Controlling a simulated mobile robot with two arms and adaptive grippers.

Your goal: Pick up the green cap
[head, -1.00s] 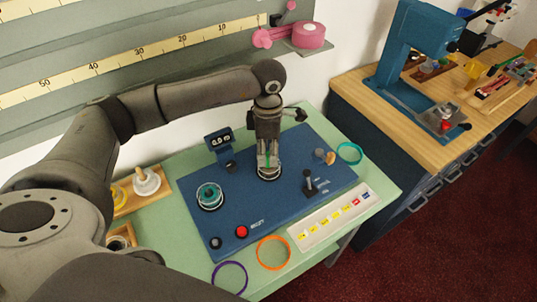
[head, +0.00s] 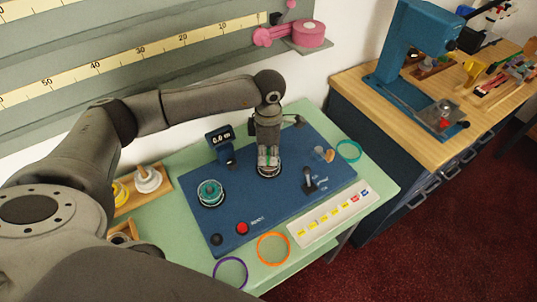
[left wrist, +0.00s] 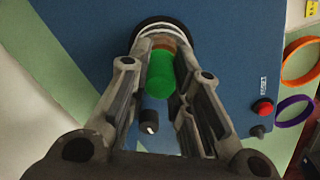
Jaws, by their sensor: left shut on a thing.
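The green cap (left wrist: 161,72) shows in the left wrist view between the two fingers, in front of a round dark ring with a pale band (left wrist: 165,27). My left gripper (left wrist: 160,85) is shut on it, one finger on each side. In the head view my left gripper (head: 268,160) points down over the round fitting at the middle of the blue panel (head: 240,195). The cap is mostly hidden there by the fingers. I cannot tell whether it is clear of the fitting. My right gripper is not in view.
On the panel stand a teal-topped round part (head: 211,192), a small display (head: 221,140), a red button (head: 242,228) and a black lever (head: 308,181). Purple (head: 230,273), orange (head: 273,248) and teal (head: 349,150) rings lie around it. A white label strip (head: 330,215) lies in front.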

